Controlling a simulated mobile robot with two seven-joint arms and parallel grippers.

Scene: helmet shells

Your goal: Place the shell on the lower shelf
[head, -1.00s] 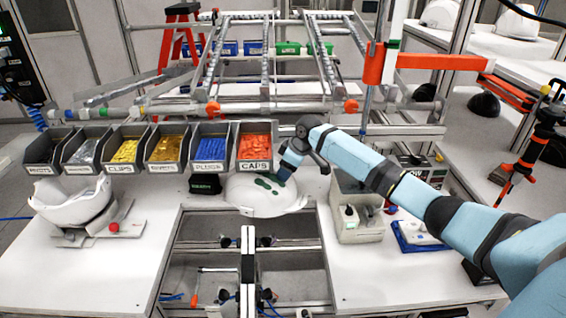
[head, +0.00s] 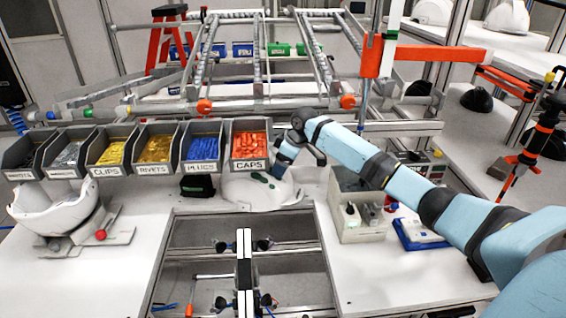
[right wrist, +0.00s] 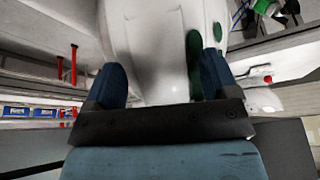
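The white helmet shell with dark green marks (head: 250,194) lies on the workbench just in front of the CAPS bin. My right gripper (head: 282,168) reaches down to its right side. In the right wrist view, my right gripper (right wrist: 161,80) has its two blue fingers wide apart, with the pale ridged shell (right wrist: 150,45) between and beyond them. I see no clear grip, and the contact is hidden. A rack with roller rails (head: 257,60) stands behind the bench; which level is the lower shelf is unclear. My left gripper is out of view.
A row of parts bins (head: 203,145) stands behind the shell. Another white shell (head: 55,210) sits on a fixture at the left. A grey box (head: 360,225) stands to the right. An open frame (head: 245,265) lies in front. An orange arm (head: 440,61) crosses at upper right.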

